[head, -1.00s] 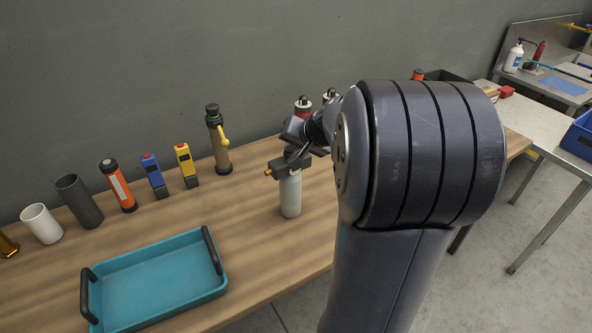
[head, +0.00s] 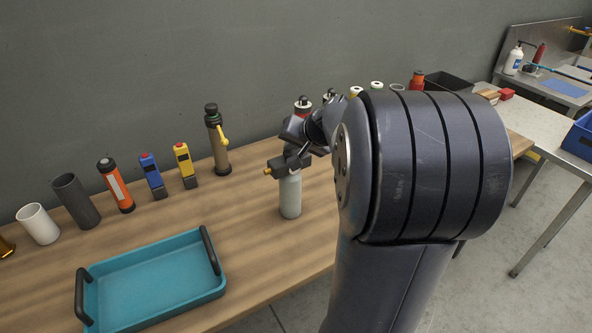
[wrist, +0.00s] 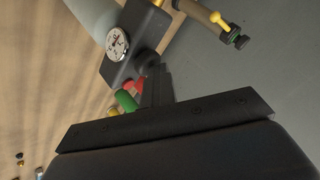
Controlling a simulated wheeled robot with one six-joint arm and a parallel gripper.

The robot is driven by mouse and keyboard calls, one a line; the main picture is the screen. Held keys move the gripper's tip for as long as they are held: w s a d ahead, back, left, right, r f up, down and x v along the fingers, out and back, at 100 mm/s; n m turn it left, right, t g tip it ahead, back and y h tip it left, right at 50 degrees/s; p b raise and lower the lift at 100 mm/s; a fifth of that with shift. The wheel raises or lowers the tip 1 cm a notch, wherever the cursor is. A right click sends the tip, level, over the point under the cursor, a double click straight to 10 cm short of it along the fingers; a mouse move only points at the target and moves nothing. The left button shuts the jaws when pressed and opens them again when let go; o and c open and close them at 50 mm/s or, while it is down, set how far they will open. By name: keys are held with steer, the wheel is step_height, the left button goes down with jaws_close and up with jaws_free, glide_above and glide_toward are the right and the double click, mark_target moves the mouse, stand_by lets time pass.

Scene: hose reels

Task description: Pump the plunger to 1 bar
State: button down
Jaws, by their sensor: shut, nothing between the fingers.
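A pale grey-green bottle (head: 290,197) stands upright on the wooden bench. Its dark pump head (head: 285,167) has a brass nozzle on the left. In the wrist view the dark head (wrist: 123,70) carries a round white dial gauge (wrist: 117,43); its reading is too small to tell. My gripper (head: 298,149) is over the top of the pump head. In the wrist view my gripper (wrist: 154,82) is shut, its fingers close to the head, with a green part (wrist: 126,101) and a red part beside them. The plunger cannot be made out; whether the fingers touch it cannot be told.
A teal tray (head: 88,305) with dark handles lies at the front left. Behind it stand a white cup (head: 38,224), a dark cup, an orange cylinder, blue and yellow devices, and a brown cylinder (head: 218,150) with a yellow lever. More items stand behind my arm.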

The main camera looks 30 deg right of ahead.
mark_target(291, 153)
steer(key=shift+s+a+f, duration=0.15)
steer(key=shift+s+f, duration=0.1)
steer(key=shift+f, duration=0.6)
steer(key=shift+w+r+p, duration=0.15)
steer(key=shift+r+p, duration=0.9)
steer(key=shift+r, duration=0.5)
steer(key=shift+w+r+p, duration=0.1)
steer(key=shift+r+p, duration=0.95)
steer(key=shift+r, duration=0.6)
